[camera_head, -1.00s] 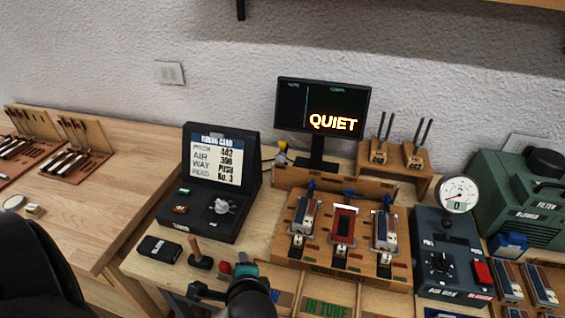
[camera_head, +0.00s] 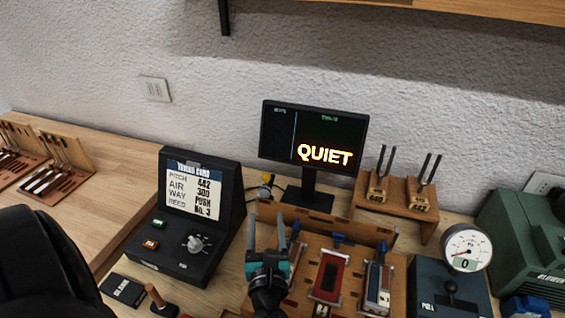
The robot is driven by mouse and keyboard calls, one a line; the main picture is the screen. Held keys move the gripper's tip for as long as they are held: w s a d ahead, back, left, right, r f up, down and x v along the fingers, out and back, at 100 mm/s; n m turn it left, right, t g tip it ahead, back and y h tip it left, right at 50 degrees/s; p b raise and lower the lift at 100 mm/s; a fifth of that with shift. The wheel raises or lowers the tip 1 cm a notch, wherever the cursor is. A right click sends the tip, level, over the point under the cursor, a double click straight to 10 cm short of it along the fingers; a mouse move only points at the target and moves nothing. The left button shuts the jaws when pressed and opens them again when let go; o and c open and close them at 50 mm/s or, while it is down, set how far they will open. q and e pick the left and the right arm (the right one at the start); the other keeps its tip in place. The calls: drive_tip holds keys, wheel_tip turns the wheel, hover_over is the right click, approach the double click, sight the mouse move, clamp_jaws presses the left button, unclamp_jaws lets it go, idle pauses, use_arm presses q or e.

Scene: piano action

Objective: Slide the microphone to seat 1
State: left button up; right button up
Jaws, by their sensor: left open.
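A small yellow and grey piece with a dark cable (camera_head: 267,186), perhaps the microphone, stands behind the left end of the wooden board (camera_head: 350,232), left of the monitor's foot. It is too small to be sure. The board carries a row of seats with reed blocks; a red one (camera_head: 329,275) is in the middle and a blue-grey one (camera_head: 377,287) at the right. The left seat is partly hidden by my left gripper (camera_head: 268,232). That gripper is open and empty, fingers pointing towards the back, over the board's left end. My right gripper is not in view.
A monitor (camera_head: 314,140) reading QUIET stands at the back. A black control box with a card (camera_head: 190,215) is to the left. Tuning forks on a wooden stand (camera_head: 397,191), a gauge (camera_head: 466,247) and a green machine (camera_head: 528,240) are to the right.

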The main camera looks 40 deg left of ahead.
sight(266, 179)
use_arm(q)
drive_tip(key=x, duration=1.5)
drive_tip(key=shift+w+b, duration=0.35)
drive_tip(key=shift+b, duration=0.05)
clamp_jaws()
idle(0.7)
